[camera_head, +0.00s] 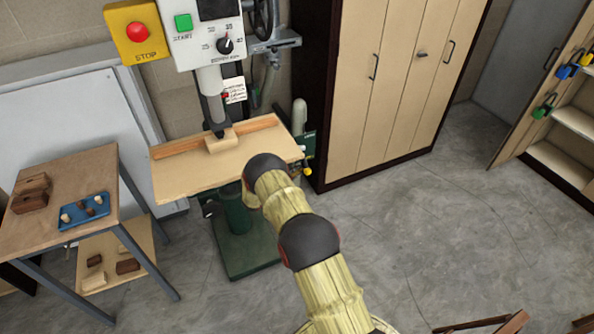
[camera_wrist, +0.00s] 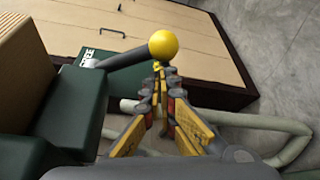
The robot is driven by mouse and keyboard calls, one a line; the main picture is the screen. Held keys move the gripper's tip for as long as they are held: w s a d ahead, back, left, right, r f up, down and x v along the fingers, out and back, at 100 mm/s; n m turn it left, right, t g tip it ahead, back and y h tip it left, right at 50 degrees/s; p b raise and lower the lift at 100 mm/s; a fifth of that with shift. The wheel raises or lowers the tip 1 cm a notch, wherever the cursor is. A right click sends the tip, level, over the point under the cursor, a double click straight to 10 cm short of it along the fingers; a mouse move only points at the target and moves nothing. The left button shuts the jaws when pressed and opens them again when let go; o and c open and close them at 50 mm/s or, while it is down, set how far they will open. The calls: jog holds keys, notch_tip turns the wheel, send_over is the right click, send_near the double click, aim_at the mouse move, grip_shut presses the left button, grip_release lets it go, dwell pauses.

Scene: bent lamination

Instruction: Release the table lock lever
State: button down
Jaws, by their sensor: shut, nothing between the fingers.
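The table lock lever (camera_wrist: 127,57) is a dark rod with a round yellow knob (camera_wrist: 164,44). It sticks out to the right from a dark green block (camera_wrist: 82,108) with a light label. In the head view the yellow knob (camera_head: 307,171) shows just right of the wooden drill press table (camera_head: 180,180). My gripper (camera_wrist: 158,78) is shut and empty. In the wrist view its fingertips lie just below the knob, and I cannot tell whether they touch it. In the head view my arm hides the gripper.
The drill press column and green base (camera_head: 245,242) stand under the table. A wooden block (camera_head: 221,141) lies on it below the spindle. A tall cabinet (camera_head: 400,80) stands behind, and a side table (camera_head: 75,190) is at left. The floor at right is mostly clear.

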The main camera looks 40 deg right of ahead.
aim_at(305, 169)
jog(key=shift+s+a+r+n, duration=0.1)
jog(key=shift+s+r+n, duration=0.05)
jog(key=shift+s+n, duration=0.2)
jog(key=shift+s+a+r+b, duration=0.2)
jog(key=shift+s+r+b, duration=0.25)
jog(key=shift+s, duration=0.2)
jog(key=shift+s+a+r+b, duration=0.15)
jog(key=shift+s+r+b, duration=0.3)
jog(key=shift+s, duration=0.2)
jog(key=shift+s+a+r+n+g+y, duration=0.1)
jog(key=shift+s+r+n+g+y, duration=0.15)
jog(key=shift+s+r+n, duration=0.25)
jog(key=shift+s+a+r+n+g+y, duration=0.15)
jog(key=shift+s+r+y, duration=0.1)
jog(key=shift+r, duration=0.3)
jog(key=shift+s+d+r, duration=0.1)
jog(key=shift+r, duration=0.05)
